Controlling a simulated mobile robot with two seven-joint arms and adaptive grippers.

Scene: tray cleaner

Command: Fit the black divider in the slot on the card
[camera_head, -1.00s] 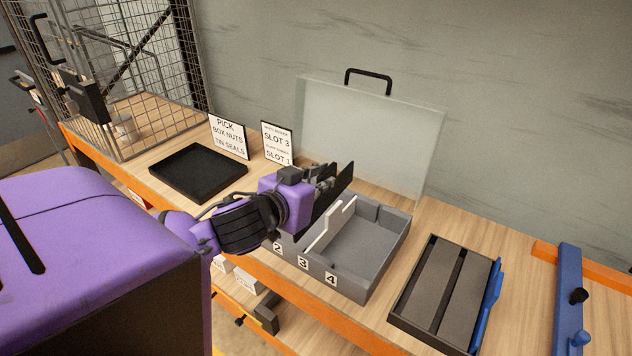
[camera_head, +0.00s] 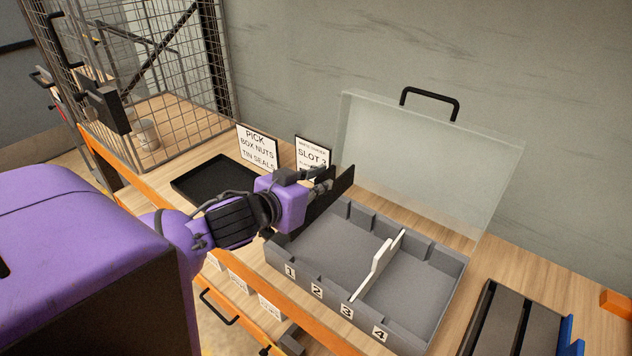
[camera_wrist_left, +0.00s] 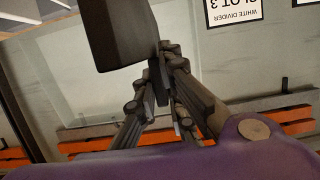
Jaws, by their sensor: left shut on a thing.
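The black divider (camera_head: 345,181) is a thin dark plate standing on edge at the left end of the grey tray (camera_head: 436,306). My left gripper (camera_head: 322,188) is shut on it, with plate showing on both sides of the fingers. I cannot tell whether its lower edge is inside the tray. Label 1 (camera_head: 290,271) is on the tray's front wall, close to the divider. The card (camera_head: 313,153) behind reads SLOT 3; its lower lines are hidden by my gripper. In the left wrist view the fingers (camera_wrist_left: 160,75) are close together. My right gripper is not in view.
A white divider (camera_head: 379,264) stands across the tray near label 3. A clear lid (camera_head: 430,165) stands upright behind. A black tray (camera_head: 205,182) and PICK sign (camera_head: 257,147) lie left; a dark slotted tray (camera_head: 508,322) is at right.

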